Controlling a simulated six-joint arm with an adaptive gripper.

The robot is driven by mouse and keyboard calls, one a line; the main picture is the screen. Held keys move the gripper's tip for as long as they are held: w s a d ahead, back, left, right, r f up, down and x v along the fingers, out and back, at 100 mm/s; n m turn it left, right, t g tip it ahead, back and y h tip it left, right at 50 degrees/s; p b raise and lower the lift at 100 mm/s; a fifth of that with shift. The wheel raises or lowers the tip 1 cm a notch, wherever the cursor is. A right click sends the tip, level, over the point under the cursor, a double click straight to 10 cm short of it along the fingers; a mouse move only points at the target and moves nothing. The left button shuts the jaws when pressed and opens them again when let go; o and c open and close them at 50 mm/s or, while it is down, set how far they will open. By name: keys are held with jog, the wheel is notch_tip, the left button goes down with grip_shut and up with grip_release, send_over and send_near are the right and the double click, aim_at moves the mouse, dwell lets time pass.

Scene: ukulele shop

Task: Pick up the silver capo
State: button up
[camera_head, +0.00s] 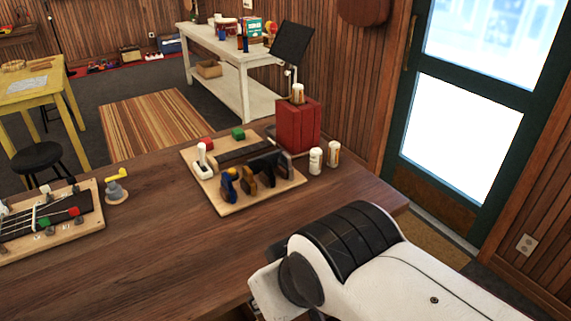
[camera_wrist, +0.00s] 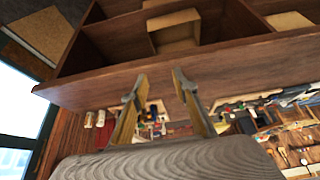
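Several capos stand in a row on a light wooden board (camera_head: 222,203) on the workbench in the head view. One is blue (camera_head: 229,184), one is brownish gold (camera_head: 248,180), and darker ones (camera_head: 265,165) stand to their right. I cannot tell for certain which is the silver capo; the rightmost, dark greyish one (camera_head: 286,163) may be it. My gripper (camera_wrist: 157,84) shows in the wrist view with its two fingers apart and nothing between them. It is in front of the bench edge, away from the board. The head view does not show the fingers.
A red box (camera_head: 299,126) and two small pale bottles (camera_head: 316,161) (camera_head: 333,153) stand by the board's right side. An instrument fixture (camera_head: 50,222) lies left. The bench's front middle is clear.

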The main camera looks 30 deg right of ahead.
jog(key=w+d+r+m+t+h, duration=0.2)
jog(key=w+d+r+t+h, duration=0.1)
jog(key=w+d, duration=1)
jog(key=n+t, duration=0.1)
jog(key=t, duration=0.3)
send_over(289, 158)
jog(key=s+a, duration=0.4)
jog(key=s, duration=0.4)
notch_tip(289, 158, down, 2)
jog(key=f, duration=0.1)
jog(key=w+d+f+n+t+y, duration=0.1)
jog(key=w+d+f+y, duration=0.1)
jog(key=f, duration=0.3)
jog(key=shift+w+d+f+t+y, duration=0.3)
jog(key=shift+d+t+y, duration=0.1)
jog(key=shift+d+y, duration=0.3)
jog(key=shift+w, duration=0.1)
jog(key=shift+x, duration=1.2)
jog(key=shift+w+d+f, duration=0.1)
jog(key=shift+w, duration=0.05)
jog(key=shift+d+f+x, duration=0.1)
jog(key=shift+x, duration=1.1)
jog(key=shift+d+f+x, duration=0.15)
jog(key=shift+x, duration=1.1)
